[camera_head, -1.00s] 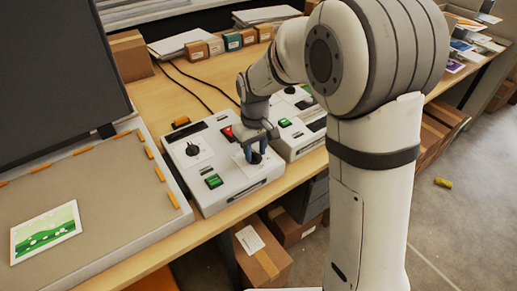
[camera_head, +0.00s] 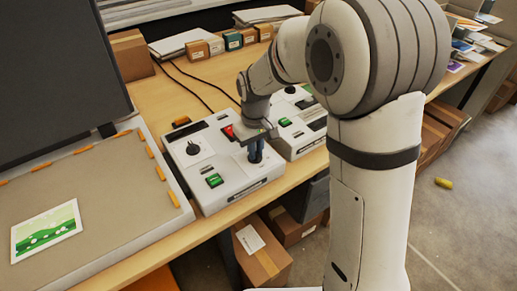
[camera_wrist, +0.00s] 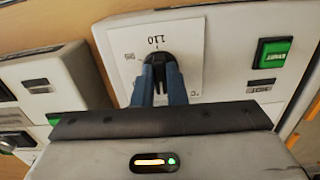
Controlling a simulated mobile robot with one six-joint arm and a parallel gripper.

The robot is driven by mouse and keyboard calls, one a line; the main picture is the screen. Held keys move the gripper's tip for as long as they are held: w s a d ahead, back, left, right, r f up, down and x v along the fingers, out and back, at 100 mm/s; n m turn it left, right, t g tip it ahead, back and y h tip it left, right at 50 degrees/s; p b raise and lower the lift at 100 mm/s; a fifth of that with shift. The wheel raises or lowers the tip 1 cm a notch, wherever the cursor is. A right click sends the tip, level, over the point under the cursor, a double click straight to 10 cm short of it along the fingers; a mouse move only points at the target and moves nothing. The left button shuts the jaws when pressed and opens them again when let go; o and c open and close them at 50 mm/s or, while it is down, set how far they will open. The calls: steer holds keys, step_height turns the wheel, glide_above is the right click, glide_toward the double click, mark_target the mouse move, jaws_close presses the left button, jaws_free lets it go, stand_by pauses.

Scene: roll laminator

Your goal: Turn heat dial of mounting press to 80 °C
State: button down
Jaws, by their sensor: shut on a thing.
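A white control box (camera_head: 229,193) stands on the bench beside the open press bed. My gripper (camera_head: 256,150) reaches down onto the right-hand dial of this box. In the wrist view, my gripper (camera_wrist: 160,75) has its blue fingers shut on the black heat dial (camera_wrist: 159,59), one finger on each side. The dial plate (camera_wrist: 186,52) reads 110 just beyond the knob, upside down; a smaller mark at its left is too blurred to read. The dial's pointer is not clear. A green button (camera_head: 214,180) sits left of the gripper; it also shows in the wrist view (camera_wrist: 272,53).
A second dial (camera_head: 192,148) and a red switch (camera_head: 228,131) are on the same box. Another white box (camera_head: 303,140) stands close to the right. The press bed (camera_head: 110,180) at left holds a green picture (camera_head: 45,231). Small cartons (camera_head: 233,40) line the back.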

steer(key=m+b, duration=0.1)
steer(key=m, duration=0.5)
steer(key=shift+w+a, duration=0.1)
steer(key=m+b, duration=0.1)
steer(key=m, duration=0.4)
steer(key=shift+a+r, duration=0.1)
steer(key=shift+a, duration=0.05)
steer(key=shift+m, duration=0.3)
steer(key=c, duration=1.5)
jaws_free()
steer(key=shift+o, duration=0.2)
step_height(320, 180, up, 8)
steer(key=shift+f, duration=0.15)
